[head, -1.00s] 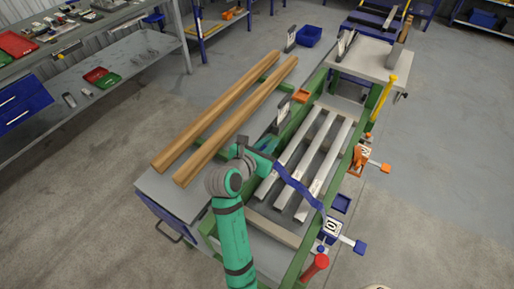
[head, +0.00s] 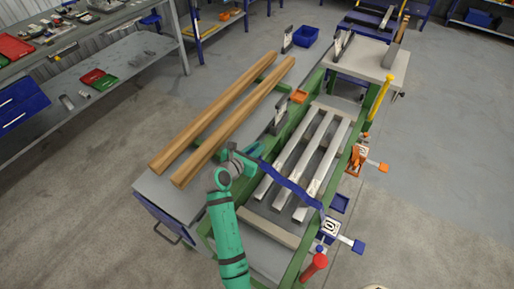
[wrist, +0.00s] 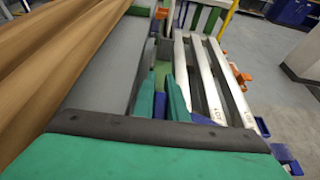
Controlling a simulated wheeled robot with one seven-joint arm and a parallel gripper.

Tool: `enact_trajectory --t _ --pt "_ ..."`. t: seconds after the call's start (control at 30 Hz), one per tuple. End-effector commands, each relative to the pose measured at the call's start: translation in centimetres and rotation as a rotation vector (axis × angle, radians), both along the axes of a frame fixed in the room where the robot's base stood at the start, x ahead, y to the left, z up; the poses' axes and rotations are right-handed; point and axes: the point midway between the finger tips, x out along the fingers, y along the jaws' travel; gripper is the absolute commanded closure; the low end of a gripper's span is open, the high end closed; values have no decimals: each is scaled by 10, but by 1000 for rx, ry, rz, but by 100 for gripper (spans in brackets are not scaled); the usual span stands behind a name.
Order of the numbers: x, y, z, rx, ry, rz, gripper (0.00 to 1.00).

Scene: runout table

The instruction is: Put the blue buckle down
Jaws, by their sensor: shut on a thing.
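My gripper (head: 255,151) is over the near part of the runout table, left of the metal bars. In the wrist view its green fingers (wrist: 161,100) are shut on the blue buckle (wrist: 160,106), of which only a narrow part shows between them. In the head view the buckle is too small to make out at the fingers. A blue strap (head: 292,187) runs from the gripper across the near ends of the bars to a blue ratchet (head: 329,227) with a white marked plate on the table's right side.
Several pale metal bars (head: 318,150) lie in the green frame. Two wooden beams (head: 222,118) lie on the grey table top (head: 160,193) to the left. An orange ratchet (head: 356,160) and an orange piece (head: 298,96) are farther along. A red-handled part (head: 313,267) sticks out at the near right.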

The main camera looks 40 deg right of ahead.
Motion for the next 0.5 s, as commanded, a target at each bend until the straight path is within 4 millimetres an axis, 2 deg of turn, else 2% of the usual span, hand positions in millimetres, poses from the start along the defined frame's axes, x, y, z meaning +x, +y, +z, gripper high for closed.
enact_trajectory --t 0.3,0.33,0.37,0.4,0.5 --pt "0 0 -2 -1 0 0 100" --pt "0 0 -2 0 0 0 81" --pt "0 0 -2 0 0 0 73" --pt "0 0 -2 0 0 0 69" --pt "0 0 -2 0 0 0 69"
